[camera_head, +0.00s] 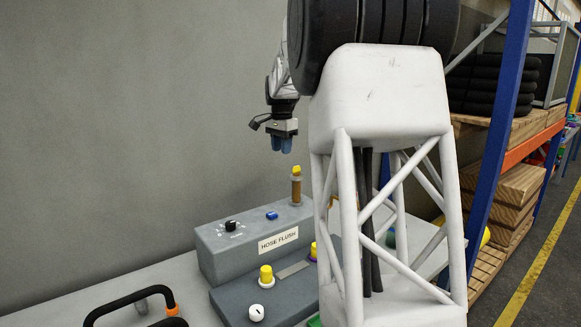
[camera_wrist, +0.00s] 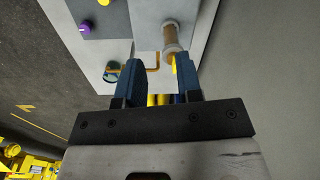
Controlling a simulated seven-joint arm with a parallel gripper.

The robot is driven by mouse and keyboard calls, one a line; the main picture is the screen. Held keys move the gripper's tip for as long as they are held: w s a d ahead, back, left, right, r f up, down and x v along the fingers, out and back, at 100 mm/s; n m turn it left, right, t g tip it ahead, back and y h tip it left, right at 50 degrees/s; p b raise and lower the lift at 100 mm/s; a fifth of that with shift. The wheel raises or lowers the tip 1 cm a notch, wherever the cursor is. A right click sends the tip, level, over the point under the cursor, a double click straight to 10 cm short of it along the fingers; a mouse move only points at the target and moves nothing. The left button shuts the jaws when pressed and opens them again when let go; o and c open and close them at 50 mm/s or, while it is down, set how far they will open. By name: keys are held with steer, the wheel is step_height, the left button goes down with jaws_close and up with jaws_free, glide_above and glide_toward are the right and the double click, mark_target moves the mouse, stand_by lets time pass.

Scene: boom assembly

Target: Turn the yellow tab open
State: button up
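The yellow tab (camera_head: 296,170) sits on top of an upright amber cylinder (camera_head: 296,188) at the back right of the grey "HOSE FLUSH" panel (camera_head: 225,258). My gripper (camera_head: 282,146), with blue fingers, hangs above and slightly left of the tab in the head view, apart from it. In the wrist view my gripper (camera_wrist: 160,72) is open with nothing between its fingertips. The amber cylinder (camera_wrist: 171,36) shows just beyond the fingers there. The yellow tab (camera_wrist: 174,63) is close to the right finger, which partly hides it.
The panel bears a black knob (camera_head: 231,225), a blue switch (camera_head: 272,215), a yellow knob (camera_head: 266,274) and a white knob (camera_head: 256,312). A bent amber pipe (camera_wrist: 153,66) shows near the cylinder. A black-and-orange handle (camera_head: 130,303) lies at the front left. Shelving (camera_head: 510,130) stands at right.

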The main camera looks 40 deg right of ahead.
steer(key=m, duration=0.2)
glide_toward(296, 171)
steer(key=shift+w+d, duration=0.3)
steer(key=shift+d, duration=0.05)
steer(key=shift+f, duration=0.1)
steer(key=shift+f, duration=3.85)
jaws_close()
